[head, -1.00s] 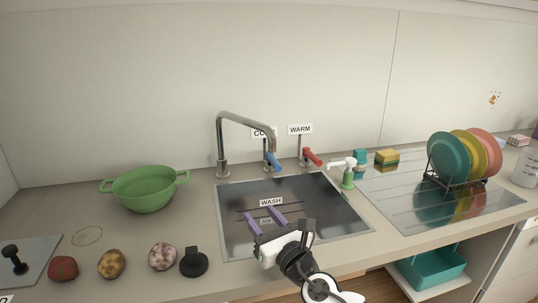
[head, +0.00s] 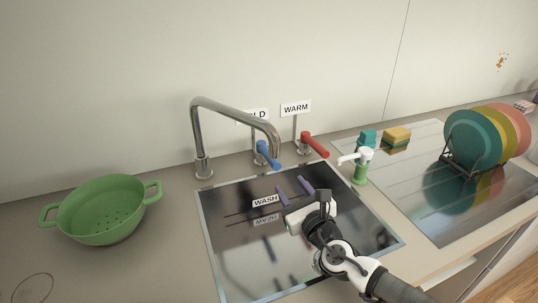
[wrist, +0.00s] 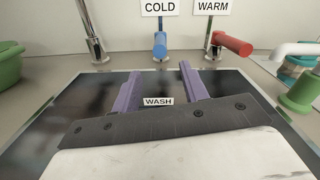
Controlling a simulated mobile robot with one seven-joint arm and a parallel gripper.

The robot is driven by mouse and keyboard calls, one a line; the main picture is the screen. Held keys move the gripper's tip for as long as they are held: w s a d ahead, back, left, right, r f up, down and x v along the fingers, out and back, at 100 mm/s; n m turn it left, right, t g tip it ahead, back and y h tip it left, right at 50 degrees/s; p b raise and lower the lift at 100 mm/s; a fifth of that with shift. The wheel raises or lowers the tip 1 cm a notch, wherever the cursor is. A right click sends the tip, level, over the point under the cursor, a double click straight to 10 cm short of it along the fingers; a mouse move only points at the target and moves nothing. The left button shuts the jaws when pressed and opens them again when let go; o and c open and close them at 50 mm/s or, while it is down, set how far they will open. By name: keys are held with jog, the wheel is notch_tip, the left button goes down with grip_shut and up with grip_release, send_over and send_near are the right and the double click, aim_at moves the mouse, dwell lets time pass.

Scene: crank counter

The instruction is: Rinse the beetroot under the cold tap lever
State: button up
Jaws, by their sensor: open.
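The cold tap lever (head: 267,154) is blue and sits behind the sink, beneath a COLD sign (head: 259,116) partly hidden by the spout. It also shows in the wrist view (wrist: 160,45), beyond and between my fingers. My gripper (head: 295,190) is over the sink, in front of the levers; its purple fingers are apart with nothing between them. They also frame the lever in the wrist view (wrist: 160,74). The tall steel spout (head: 235,112) arches over the sink's back edge; no water shows. The beetroot is in neither current view.
The red warm lever (head: 313,145) stands right of the blue one. A green soap pump (head: 361,168) is at the sink's right corner. A green colander (head: 103,212) stands left of the sink (head: 228,262). Sponges (head: 396,138) and racked plates (head: 470,138) are further right.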

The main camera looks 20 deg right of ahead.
aim_at(274, 159)
jog(key=w+p, duration=0.1)
jog(key=w, duration=0.2)
jog(key=w+p, duration=0.1)
jog(key=w, duration=0.3)
jog(key=w+p, duration=0.2)
jog(key=w, duration=0.2)
jog(key=shift+w+a+r, duration=0.15)
jog(key=shift+w+a, duration=0.1)
jog(key=shift+a, duration=0.1)
jog(key=shift+w, duration=0.7)
jog(key=shift+c, duration=0.3)
grip_shut()
